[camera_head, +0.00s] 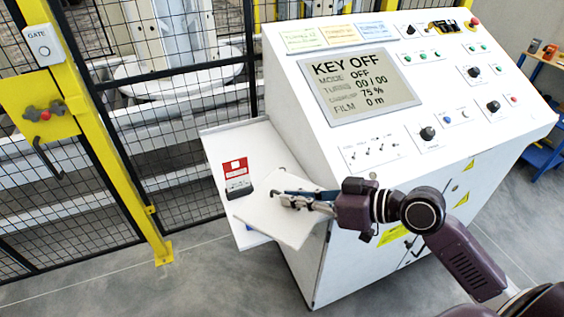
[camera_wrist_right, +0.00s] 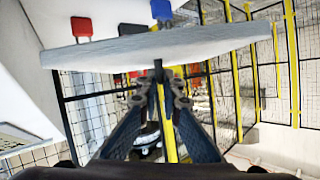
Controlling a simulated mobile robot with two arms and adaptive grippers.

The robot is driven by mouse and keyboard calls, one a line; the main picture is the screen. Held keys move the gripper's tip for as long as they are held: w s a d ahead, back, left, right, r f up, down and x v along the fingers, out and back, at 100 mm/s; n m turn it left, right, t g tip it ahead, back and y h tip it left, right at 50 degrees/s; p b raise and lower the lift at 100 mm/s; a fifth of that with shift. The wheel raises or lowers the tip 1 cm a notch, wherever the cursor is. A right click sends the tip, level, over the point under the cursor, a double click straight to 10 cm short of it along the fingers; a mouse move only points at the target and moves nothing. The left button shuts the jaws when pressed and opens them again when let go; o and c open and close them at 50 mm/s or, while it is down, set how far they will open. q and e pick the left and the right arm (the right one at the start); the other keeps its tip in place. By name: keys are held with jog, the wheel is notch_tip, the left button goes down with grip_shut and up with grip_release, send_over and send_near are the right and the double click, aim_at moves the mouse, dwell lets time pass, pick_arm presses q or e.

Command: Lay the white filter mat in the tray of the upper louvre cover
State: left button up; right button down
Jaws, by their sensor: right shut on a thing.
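The white filter mat (camera_head: 272,216) is a flat square slab, held tilted beside the left side of the white control cabinet. My right gripper (camera_head: 296,201) is shut on one edge of it. In the right wrist view the mat (camera_wrist_right: 150,46) shows nearly edge-on, across and beyond the fingertips (camera_wrist_right: 161,82). A white panel or shelf (camera_head: 221,147) juts from the cabinet's left side, partly behind the mat. I cannot make out the upper louvre cover or its tray for certain. My left gripper is not in view.
The control cabinet (camera_head: 459,140) has a screen reading KEY OFF. A red and dark item (camera_head: 237,178) is on the white panel. Black mesh fencing with a yellow gate post (camera_head: 122,160) stands at the left. Red (camera_wrist_right: 81,27) and blue (camera_wrist_right: 161,9) parts appear beyond the mat.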

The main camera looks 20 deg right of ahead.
aim_at(308, 234)
jog(key=s+f, duration=0.1)
jog(key=s, duration=0.1)
jog(key=s+f+n+g+y, duration=0.1)
jog(key=s, duration=0.2)
jog(key=s+f+n+g+y, duration=0.1)
jog(key=s, duration=0.1)
jog(key=shift+s+a, duration=0.15)
jog(key=shift+s, duration=0.05)
jog(key=shift+w+r+n, duration=0.15)
jog(key=shift+r+n, duration=0.1)
jog(key=shift+n, duration=0.05)
jog(key=shift+w, duration=0.1)
